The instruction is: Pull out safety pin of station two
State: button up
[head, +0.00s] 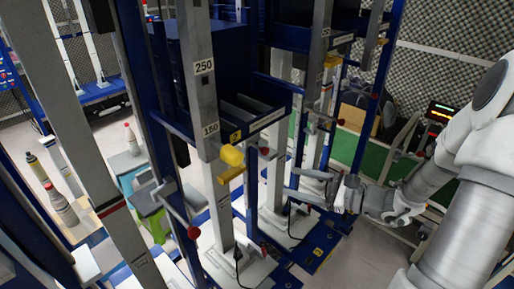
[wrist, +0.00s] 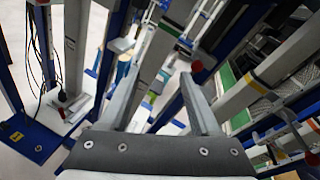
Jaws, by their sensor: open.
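Several red ball-ended knobs show on the blue and grey uprights in the head view: one low at left (head: 193,232), one mid-frame (head: 265,151) and one farther right (head: 341,121). I cannot tell for certain which is the safety pin of station two. A small yellow label (head: 235,136), seemingly with a 2, is on the rack by the "160" post. My gripper (head: 289,182) is open and empty, below and right of the mid-frame knob. In the wrist view, my two fingers (wrist: 160,75) are spread, with a red knob (wrist: 197,66) beyond the right finger's tip.
Grey posts (head: 203,90) and blue frames crowd the left and middle. Black cables and white base blocks (head: 240,265) lie low. Green matting (head: 350,148) and clutter lie behind my arm.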

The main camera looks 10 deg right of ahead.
aim_at(268, 153)
jog(key=w+d+f+m+t+h, duration=0.2)
jog(key=w+d+m+t, duration=0.1)
jog(key=d+m+t, duration=0.15)
jog(key=shift+n+g, duration=0.25)
jog(key=shift+n, duration=0.1)
jog(key=x, duration=1.6)
jog(key=shift+w+a+r, duration=0.2)
grip_shut()
dwell(0.3)
